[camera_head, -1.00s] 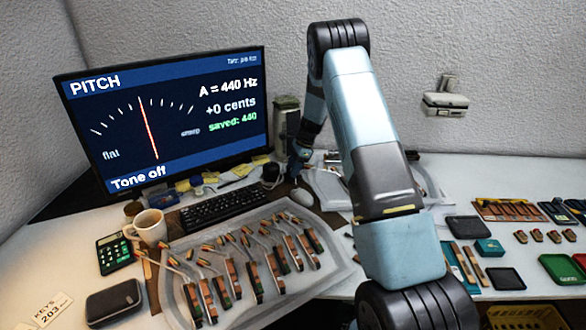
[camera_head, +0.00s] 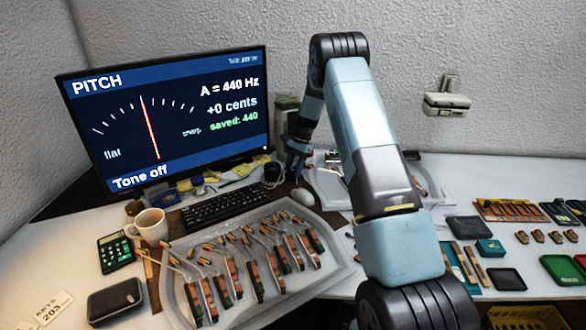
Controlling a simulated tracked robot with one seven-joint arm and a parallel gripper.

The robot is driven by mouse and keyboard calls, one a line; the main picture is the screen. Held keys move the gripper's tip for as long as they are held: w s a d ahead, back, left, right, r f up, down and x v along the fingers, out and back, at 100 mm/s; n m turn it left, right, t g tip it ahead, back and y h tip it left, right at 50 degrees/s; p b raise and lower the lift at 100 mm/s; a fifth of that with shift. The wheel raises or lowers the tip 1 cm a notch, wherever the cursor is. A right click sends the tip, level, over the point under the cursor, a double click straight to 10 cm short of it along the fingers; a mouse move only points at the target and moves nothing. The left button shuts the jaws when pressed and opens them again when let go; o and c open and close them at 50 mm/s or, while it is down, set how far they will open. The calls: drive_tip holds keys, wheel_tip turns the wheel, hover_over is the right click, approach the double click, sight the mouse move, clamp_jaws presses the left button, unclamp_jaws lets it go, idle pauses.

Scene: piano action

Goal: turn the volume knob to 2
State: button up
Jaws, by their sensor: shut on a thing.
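My gripper (camera_head: 297,172) points down at the back of the desk, just right of the monitor (camera_head: 178,115). It is small and partly dark in this view. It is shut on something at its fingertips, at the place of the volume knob. The knob itself is hidden by the fingers, and its pointer and scale cannot be read. The monitor shows PITCH, A = 440 Hz, +0 cents, saved: 440 and Tone off; it shows no volume number.
The keyboard (camera_head: 221,206), a mug (camera_head: 151,226) and a tray of piano parts (camera_head: 335,262) fill the front. A jar (camera_head: 287,112) stands behind my arm.

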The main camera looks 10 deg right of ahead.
drive_tip(key=shift+w+a+r+n, duration=0.1)
drive_tip(key=shift+w+r+n, duration=0.15)
drive_tip(key=shift+n, duration=0.25)
drive_tip(key=o, duration=0.7)
drive_tip(key=shift+c, duration=0.2)
drive_tip(key=o, duration=0.4)
drive_tip(key=shift+f, duration=0.15)
drive_tip(key=shift+c, duration=0.2)
drive_tip(key=shift+s, duration=0.1)
drive_tip(key=v, duration=1.3)
drive_tip(key=shift+w+r, duration=0.3)
